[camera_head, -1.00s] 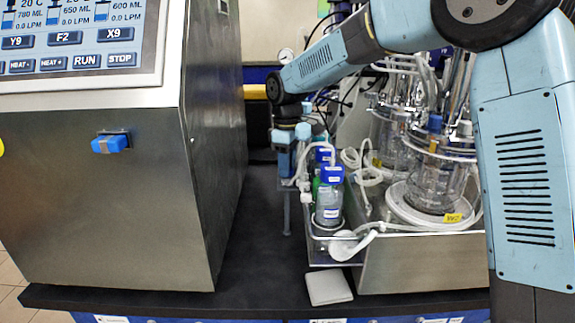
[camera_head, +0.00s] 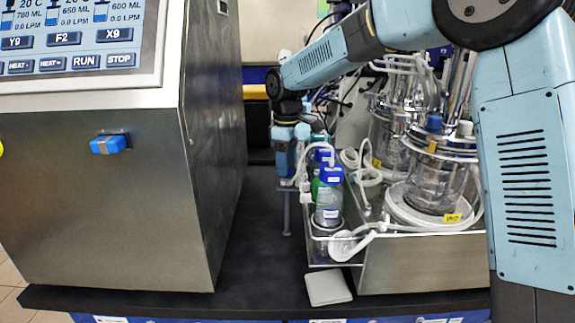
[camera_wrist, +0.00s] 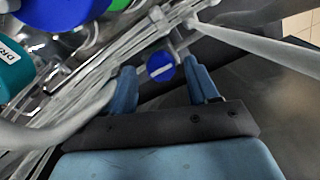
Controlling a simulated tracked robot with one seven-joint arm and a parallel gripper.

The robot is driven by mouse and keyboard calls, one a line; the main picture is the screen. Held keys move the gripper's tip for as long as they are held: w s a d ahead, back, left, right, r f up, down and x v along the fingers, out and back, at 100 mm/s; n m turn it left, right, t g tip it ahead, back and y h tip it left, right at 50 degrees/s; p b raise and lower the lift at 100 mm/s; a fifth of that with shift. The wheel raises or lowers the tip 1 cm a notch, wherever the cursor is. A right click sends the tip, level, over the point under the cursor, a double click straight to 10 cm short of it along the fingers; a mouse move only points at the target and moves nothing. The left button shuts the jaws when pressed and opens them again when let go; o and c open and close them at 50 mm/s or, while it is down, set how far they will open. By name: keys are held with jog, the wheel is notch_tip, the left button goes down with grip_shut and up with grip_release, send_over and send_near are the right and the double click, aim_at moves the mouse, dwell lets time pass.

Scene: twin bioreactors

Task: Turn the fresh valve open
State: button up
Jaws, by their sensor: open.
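In the wrist view a round blue knob (camera_wrist: 161,67) with a pale bar across its face sits between the two blue fingers of my gripper (camera_wrist: 163,85). It looks like a valve on the tubing, but I see no label naming it as the fresh valve. The fingers are apart, one on each side of the knob, with visible gaps; I cannot tell their height relative to it. In the head view my gripper (camera_head: 284,166) points down left of the bottles, and the knob cannot be made out there.
A steel instrument (camera_head: 95,205) stands left. In the wrist view, tubing and a teal cap (camera_wrist: 12,65) crowd the left. Bare black bench (camera_head: 250,265) lies between.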

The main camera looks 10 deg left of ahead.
notch_tip(320, 180, up, 13)
dwell(0.4)
jog(key=shift+f, duration=0.1)
